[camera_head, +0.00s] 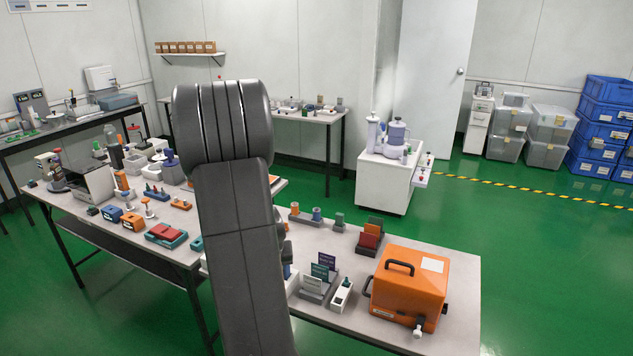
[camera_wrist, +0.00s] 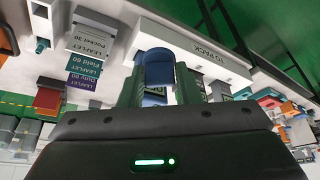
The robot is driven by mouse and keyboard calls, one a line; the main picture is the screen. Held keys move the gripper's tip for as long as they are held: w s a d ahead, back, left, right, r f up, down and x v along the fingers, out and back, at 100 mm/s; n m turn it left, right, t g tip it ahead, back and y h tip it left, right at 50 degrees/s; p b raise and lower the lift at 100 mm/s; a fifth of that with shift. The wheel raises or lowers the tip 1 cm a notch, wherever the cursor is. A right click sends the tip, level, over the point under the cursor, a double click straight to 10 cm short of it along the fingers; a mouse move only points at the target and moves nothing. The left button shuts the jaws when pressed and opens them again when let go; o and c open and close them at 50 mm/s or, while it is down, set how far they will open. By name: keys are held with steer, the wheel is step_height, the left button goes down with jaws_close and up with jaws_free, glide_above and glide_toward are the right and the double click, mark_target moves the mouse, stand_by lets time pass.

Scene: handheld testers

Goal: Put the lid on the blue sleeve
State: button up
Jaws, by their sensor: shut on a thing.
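In the wrist view my gripper (camera_wrist: 160,88) is shut on a blue rounded piece (camera_wrist: 158,66) between its two fingers. I cannot tell whether this piece is the lid. A white tray or box (camera_wrist: 196,48) marked "TO PACK" lies just beyond the fingers; the contact between them is unclear. In the head view my arm hides my gripper. A small blue cylinder (camera_head: 317,214) stands on the table between an orange one (camera_head: 295,209) and a green one (camera_head: 340,219). I cannot tell whether it is the blue sleeve.
An orange case (camera_head: 410,290) stands at the table's right end. Leaflet holders (camera_head: 318,277) and a narrow white box (camera_head: 341,295) stand between it and my arm. A red and green stand (camera_head: 371,236) is behind. Many small items crowd the table's left part (camera_head: 130,190).

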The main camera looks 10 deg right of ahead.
steer(key=shift+r+p, duration=0.3)
steer(key=shift+r, duration=0.4)
steer(key=shift+w+d+r, duration=0.1)
steer(key=shift+d, duration=0.1)
steer(key=w+d+f+m+h, duration=0.1)
steer(key=w+d+m, duration=0.2)
steer(key=d, duration=0.6)
steer(key=w+d+f+m+h, duration=0.1)
steer(key=w+d+m, duration=0.2)
steer(key=w+d, duration=0.5)
steer(key=shift+d+f+m+g+h, duration=0.3)
steer(key=shift+d+m, duration=0.1)
steer(key=shift+d, duration=0.55)
